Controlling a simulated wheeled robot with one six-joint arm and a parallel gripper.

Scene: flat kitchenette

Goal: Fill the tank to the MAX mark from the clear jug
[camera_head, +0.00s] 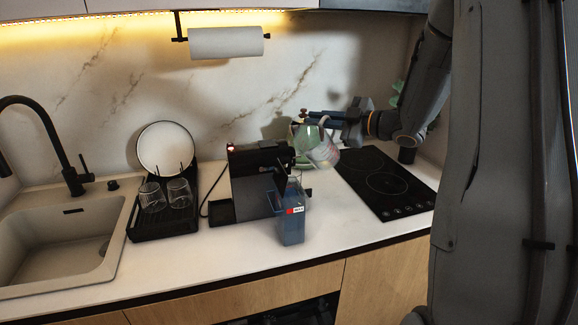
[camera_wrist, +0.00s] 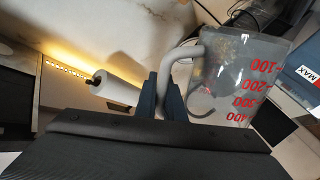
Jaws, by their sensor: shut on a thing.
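The clear jug (camera_head: 324,152) is in the air above the counter, tilted, to the upper right of the tank in the head view. In the wrist view the jug (camera_wrist: 238,72) shows red marks from 100 to 400 and a grey handle. My gripper (camera_head: 322,118) is shut on that handle; its dark fingers (camera_wrist: 163,92) also show in the wrist view. The blue tank (camera_head: 291,222) stands upright on the counter with a red and white MAX label, partly visible in the wrist view (camera_wrist: 298,82). I cannot tell the water level in either.
A black coffee machine (camera_head: 253,185) stands just left of the tank. A pale green vessel (camera_head: 302,137) is behind the jug. A black hob (camera_head: 385,187) lies to the right. A drying rack (camera_head: 160,222) with glasses and a plate is left.

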